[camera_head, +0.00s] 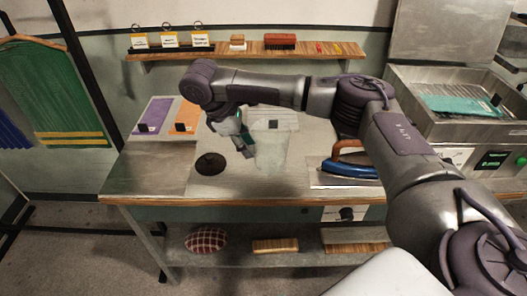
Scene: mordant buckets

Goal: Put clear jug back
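The clear jug (271,150) stands upright, or is held upright, at the middle of the worktable; it is see-through and its edges are faint. My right gripper (248,152) points downward at the jug's left side, close against it. Its fingers are small and partly lost against the jug, so I cannot tell whether they are closed on it. I also cannot tell whether the jug's base rests on the table. My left gripper is not in view.
A dark round disc (210,164) lies left of the jug. A blue iron (350,169) stands to the right. Purple (153,116) and orange (186,117) swatches lie at the back left. A wall shelf (222,50) holds tags and brushes. A steel basin unit (408,98) stands at the right.

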